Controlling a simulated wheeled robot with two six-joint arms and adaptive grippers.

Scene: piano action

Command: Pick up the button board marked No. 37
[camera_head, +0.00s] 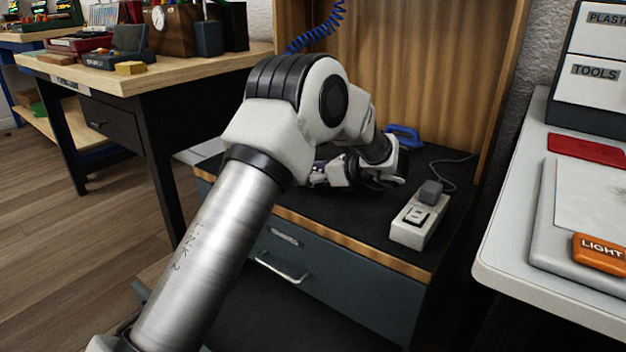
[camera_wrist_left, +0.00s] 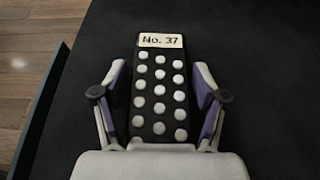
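The button board (camera_wrist_left: 160,85) is dark, with rows of round white buttons and a pale label reading "No. 37" at its far end. It lies on a black top in the left wrist view. My left gripper (camera_wrist_left: 160,97) is open, with one finger on each side of the board and narrow gaps showing. In the head view my left gripper (camera_head: 332,174) is low over the black top of the drawer cabinet (camera_head: 365,225). My arm covers much of it there, and I cannot make out the board. My right gripper is not in view.
A white power strip (camera_head: 419,222) with a grey plug and cable sits right of the gripper. A blue-handled thing (camera_head: 404,134) lies behind. A wooden panel (camera_head: 410,75) backs the cabinet. A white table (camera_head: 510,245) stands at right, a wooden workbench (camera_head: 165,72) at left.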

